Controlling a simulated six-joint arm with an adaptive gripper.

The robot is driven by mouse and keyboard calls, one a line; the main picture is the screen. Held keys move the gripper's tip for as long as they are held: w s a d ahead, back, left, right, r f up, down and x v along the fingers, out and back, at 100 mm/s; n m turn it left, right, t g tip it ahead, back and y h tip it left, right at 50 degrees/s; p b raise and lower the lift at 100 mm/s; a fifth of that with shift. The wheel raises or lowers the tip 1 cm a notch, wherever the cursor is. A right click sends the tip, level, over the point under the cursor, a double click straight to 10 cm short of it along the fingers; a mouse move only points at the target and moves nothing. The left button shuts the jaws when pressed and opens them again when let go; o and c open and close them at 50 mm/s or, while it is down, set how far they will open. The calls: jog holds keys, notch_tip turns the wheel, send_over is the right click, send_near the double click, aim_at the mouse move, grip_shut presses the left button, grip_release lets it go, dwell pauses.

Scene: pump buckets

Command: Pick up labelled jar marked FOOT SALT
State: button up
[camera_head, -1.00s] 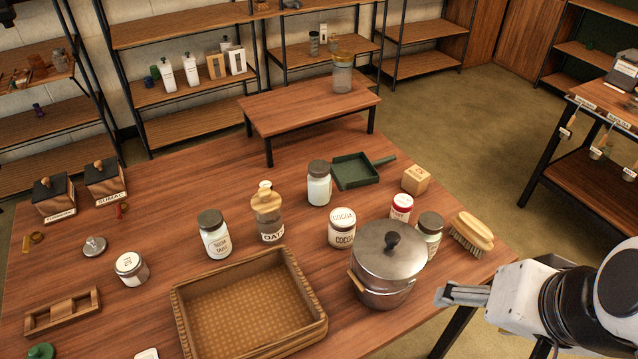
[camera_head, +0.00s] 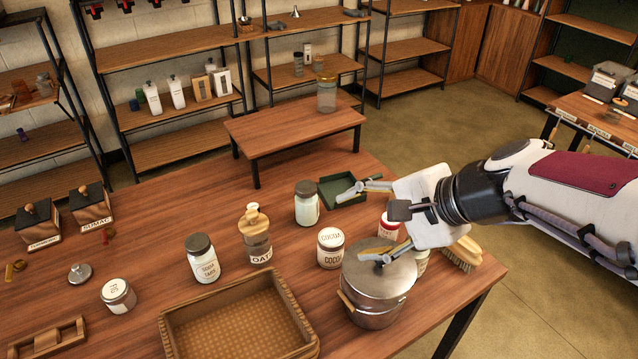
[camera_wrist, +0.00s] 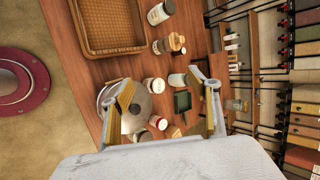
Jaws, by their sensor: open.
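I cannot read FOOT SALT on any jar. A dark-lidded jar of white contents (camera_head: 306,205) shows no readable label. Another dark-lidded jar (camera_head: 201,262) at its left seems to read SODA TABS. A red-lidded jar (camera_head: 388,229) is partly covered by my gripper, its label unreadable; it also shows in the wrist view (camera_wrist: 158,122). A labelled jar (camera_head: 422,262) beside the pot is mostly hidden. My gripper (camera_head: 360,226) is open and empty above the table, its fingers spread wide over the pot and dustpan area.
The lidded metal pot (camera_head: 375,312) stands below one finger. A COCOA jar (camera_head: 330,260), a cork-topped DATE jar (camera_head: 258,250), a green dustpan (camera_head: 340,203) and a brush (camera_head: 462,254) crowd nearby. A wicker tray (camera_head: 170,340) is in front; a raised wooden stand (camera_head: 270,128) is behind.

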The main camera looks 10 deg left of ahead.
jog(key=w+a+f+m+y, duration=0.2)
jog(key=w+a+m, duration=0.2)
jog(key=w+a, duration=0.3)
jog(key=m+t+y, duration=0.1)
jog(key=m+t, duration=0.2)
jog(key=m, duration=0.6)
send_near(311, 193)
jog(key=s+a+r, duration=0.3)
jog(key=a+r, duration=0.1)
jog(key=r, duration=0.1)
jog(key=w+f+m, duration=0.1)
jog(key=f, duration=0.1)
jog(key=w+f+m+t, duration=0.1)
jog(key=w+f+m, duration=0.1)
jog(key=f, duration=0.1)
jog(key=w+f+m, duration=0.1)
jog(key=w+f, duration=0.1)
jog(key=shift+a+f+t+h, duration=0.25)
jog(key=shift+a+t+h, duration=0.05)
jog(key=shift+a, duration=0.1)
jog(key=shift+a, duration=0.1)
jog(key=shift+x, duration=1.2)
jog(key=shift+w, duration=0.15)
